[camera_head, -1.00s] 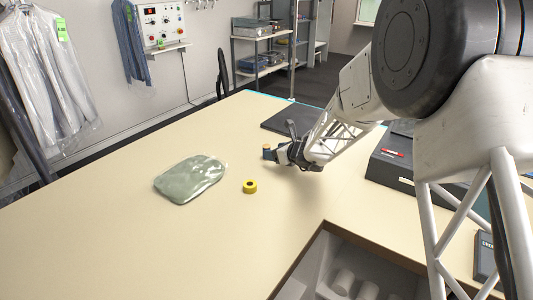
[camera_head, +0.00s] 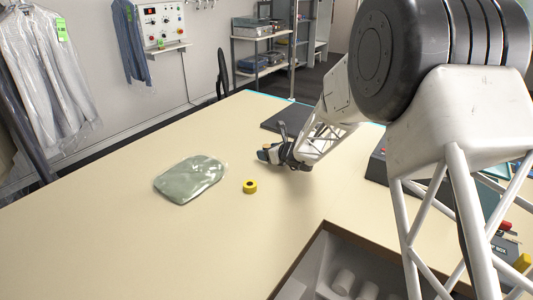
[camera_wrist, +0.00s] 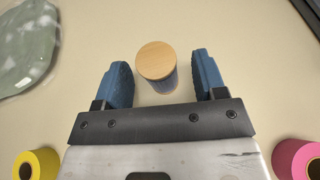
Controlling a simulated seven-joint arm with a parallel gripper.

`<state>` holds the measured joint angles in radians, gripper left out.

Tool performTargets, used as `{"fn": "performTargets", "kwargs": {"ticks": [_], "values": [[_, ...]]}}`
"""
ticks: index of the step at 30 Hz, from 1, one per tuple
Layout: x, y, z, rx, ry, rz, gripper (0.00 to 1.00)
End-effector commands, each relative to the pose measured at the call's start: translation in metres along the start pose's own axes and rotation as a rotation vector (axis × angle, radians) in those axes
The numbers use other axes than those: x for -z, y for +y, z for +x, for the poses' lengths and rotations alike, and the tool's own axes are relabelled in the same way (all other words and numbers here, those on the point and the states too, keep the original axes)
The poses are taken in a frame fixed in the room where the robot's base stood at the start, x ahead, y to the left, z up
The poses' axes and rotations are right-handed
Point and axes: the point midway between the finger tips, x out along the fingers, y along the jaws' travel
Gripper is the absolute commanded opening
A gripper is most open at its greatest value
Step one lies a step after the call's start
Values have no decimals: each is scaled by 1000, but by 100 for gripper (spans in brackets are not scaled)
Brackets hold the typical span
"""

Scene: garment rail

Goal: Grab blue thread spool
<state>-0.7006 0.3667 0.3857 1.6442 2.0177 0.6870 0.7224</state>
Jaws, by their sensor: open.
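The blue thread spool (camera_wrist: 157,66) stands upright on the table, with a round wooden top and a dark blue side. In the wrist view it sits between the two blue fingers of my gripper (camera_wrist: 161,78), with a gap on each side. In the head view my gripper (camera_head: 268,155) is low over the table, and only the spool's wooden top (camera_head: 267,147) shows past the fingers. My gripper is open and holds nothing.
A yellow roll (camera_head: 250,186) lies nearby; a pink roll (camera_wrist: 297,158) is at the lower right of the wrist view. A clear-wrapped green bundle (camera_head: 190,179) lies to the left. A dark flat pad (camera_head: 287,118) lies behind. The table's left front is clear.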

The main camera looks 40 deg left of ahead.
Motion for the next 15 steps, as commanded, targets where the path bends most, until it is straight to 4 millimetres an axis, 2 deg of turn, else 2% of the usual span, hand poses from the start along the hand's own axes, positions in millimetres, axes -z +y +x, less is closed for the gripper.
{"fn": "performTargets", "kwargs": {"ticks": [6, 15], "values": [[1, 0, 13, 0, 0, 1, 64], [0, 0, 14, 0, 0, 1, 64]]}}
